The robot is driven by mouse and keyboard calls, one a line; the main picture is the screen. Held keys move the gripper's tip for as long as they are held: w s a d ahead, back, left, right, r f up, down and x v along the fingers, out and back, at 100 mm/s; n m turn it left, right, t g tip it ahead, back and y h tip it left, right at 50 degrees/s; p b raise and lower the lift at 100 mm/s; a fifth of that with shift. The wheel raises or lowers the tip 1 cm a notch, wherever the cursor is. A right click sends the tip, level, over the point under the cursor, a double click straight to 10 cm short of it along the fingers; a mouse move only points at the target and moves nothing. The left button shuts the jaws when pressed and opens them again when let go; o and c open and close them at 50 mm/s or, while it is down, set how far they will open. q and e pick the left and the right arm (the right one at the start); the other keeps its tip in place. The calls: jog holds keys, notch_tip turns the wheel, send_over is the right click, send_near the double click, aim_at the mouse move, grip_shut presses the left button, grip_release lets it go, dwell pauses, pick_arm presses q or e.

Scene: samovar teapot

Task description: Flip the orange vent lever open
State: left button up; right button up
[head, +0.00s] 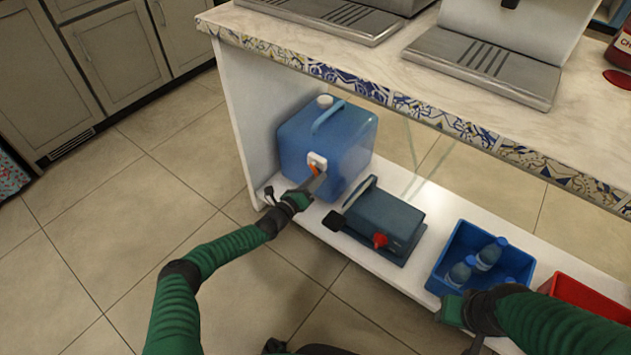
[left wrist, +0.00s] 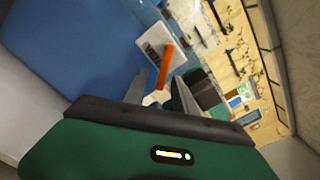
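The orange vent lever (head: 315,169) sits on a white plate (head: 318,160) on the front of a blue water container (head: 328,138). In the left wrist view the lever (left wrist: 165,66) sticks out from its white plate (left wrist: 158,43) towards my left gripper. My left gripper (head: 319,182) is right at the lever in the head view. In the left wrist view its two fingers (left wrist: 158,92) are apart, with the lever's end close to the gap between them. I cannot tell whether they touch it.
The container stands on a white lower shelf under a marble counter (head: 370,55). To its right are a dark blue device (head: 385,220) with a red knob, a blue crate (head: 448,262) with bottles and a red crate (head: 580,295). Tiled floor at left is clear.

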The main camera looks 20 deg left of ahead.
pick_arm(q)
grip_shut()
jog(key=shift+w+a+f+m+p, duration=0.1)
jog(key=shift+a+f+m+p, duration=0.15)
jog(key=shift+m, duration=0.3)
jog(key=shift+a+f+m+p, duration=0.1)
jog(key=shift+m+p, duration=0.25)
jog(key=shift+m, duration=0.2)
grip_release()
